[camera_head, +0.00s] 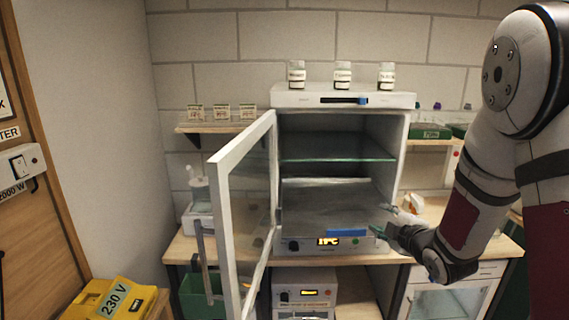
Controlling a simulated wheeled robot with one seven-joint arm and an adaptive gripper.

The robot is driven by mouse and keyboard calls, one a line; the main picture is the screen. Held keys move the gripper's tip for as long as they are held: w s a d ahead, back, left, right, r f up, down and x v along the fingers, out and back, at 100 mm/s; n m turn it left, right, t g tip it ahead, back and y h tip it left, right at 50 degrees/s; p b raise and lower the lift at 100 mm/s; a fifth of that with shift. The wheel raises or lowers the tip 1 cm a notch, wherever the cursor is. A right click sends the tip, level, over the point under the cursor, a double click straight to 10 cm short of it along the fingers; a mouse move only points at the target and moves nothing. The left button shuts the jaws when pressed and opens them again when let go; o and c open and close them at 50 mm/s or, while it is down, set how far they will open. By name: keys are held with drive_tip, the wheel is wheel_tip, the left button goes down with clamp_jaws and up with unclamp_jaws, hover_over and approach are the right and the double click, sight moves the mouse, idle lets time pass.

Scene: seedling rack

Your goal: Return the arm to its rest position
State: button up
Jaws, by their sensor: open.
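My arm comes in from the right edge and bends down. My gripper (381,220) is at its end, by the lower right front of a white incubator (408,140). Its jaws point left, are open, and hold nothing that I can see. The fingers overlap the incubator's front edge in the picture; I cannot tell whether they touch it. The incubator's glass door (243,215) stands wide open to the left. Inside are a glass shelf (335,150) and a metallic floor, with no seedling pots visible.
Several small jars stand on the incubator's top (335,88). A wall shelf (215,128) with small labelled boxes is at left. Another device (304,288) sits below the bench. A yellow 230 V box (110,300) is at lower left. The door juts out toward me.

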drive_tip(key=s+r+m+g+h, duration=0.2)
drive_tip(key=s+r+m, duration=0.2)
drive_tip(key=r+m, duration=0.15)
drive_tip(key=s+a+r+m+g, duration=0.2)
drive_tip(key=s+m, duration=0.1)
drive_tip(key=s, duration=0.7)
drive_tip(key=s+a+r+m+g, duration=0.1)
drive_tip(key=s+m, duration=0.3)
drive_tip(key=s, duration=0.7)
drive_tip(key=s+a+r+m+g, duration=0.2)
drive_tip(key=s+a+m+g, duration=0.1)
drive_tip(key=s, duration=0.7)
drive_tip(key=shift+s+a+r+g+b, duration=0.15)
drive_tip(key=shift+a+r+g+b, duration=0.15)
drive_tip(key=shift+a+g+b, duration=0.15)
